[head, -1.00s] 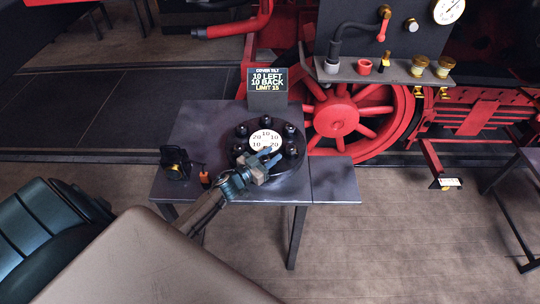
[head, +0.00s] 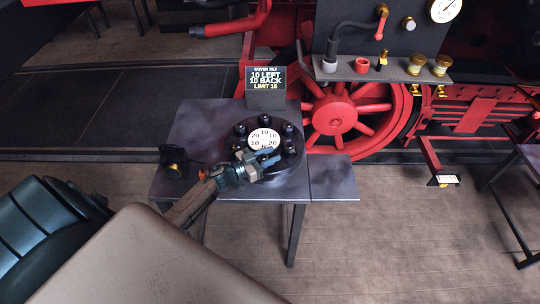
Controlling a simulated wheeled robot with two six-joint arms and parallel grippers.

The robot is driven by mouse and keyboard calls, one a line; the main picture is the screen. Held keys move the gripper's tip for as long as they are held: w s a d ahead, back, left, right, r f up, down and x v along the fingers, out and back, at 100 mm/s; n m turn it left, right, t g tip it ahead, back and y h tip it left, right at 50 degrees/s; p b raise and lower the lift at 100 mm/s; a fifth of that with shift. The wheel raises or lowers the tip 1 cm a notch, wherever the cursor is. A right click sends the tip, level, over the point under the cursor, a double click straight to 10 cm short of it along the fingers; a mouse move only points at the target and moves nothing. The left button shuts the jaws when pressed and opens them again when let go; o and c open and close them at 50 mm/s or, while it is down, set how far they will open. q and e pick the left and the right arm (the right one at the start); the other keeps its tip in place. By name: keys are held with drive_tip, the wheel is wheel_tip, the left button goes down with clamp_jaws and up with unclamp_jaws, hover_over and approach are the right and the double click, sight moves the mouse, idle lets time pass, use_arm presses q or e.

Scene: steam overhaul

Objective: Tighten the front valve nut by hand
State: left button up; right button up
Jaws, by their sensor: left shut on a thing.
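The round black valve cover (head: 296,166) lies on the dark table, with a white dial plate (head: 264,137) marked 10 and 20 in its middle. Several black nuts stand around its rim, such as the back nut (head: 264,119) and the right nut (head: 290,148). My left gripper (head: 268,157) is over the front edge of the cover, its blue fingers pointing right. It is shut on the front valve nut, which the fingers and wrist hide. How far that nut has turned cannot be seen. My right gripper is not in view.
A sign (head: 266,88) behind the cover reads "10 LEFT 10 BACK LIMIT 15". A black stand with a yellow ring (head: 173,166) is at the table's left. The right table leaf (head: 333,178) is clear. A red wheel (head: 334,116) and a shelf of fittings (head: 388,70) stand behind.

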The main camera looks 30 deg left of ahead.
use_arm(q)
drive_tip(key=o, duration=0.9)
drive_tip(key=shift+s+a+f, duration=0.1)
drive_tip(key=shift+s+a, duration=0.05)
drive_tip(key=shift+o, duration=0.4)
drive_tip(key=shift+s, duration=0.15)
drive_tip(key=shift+s+a, duration=0.15)
drive_tip(key=shift+s, duration=0.1)
drive_tip(key=b+v, duration=0.4)
drive_tip(key=v, duration=0.6)
drive_tip(key=shift+s+a, duration=0.1)
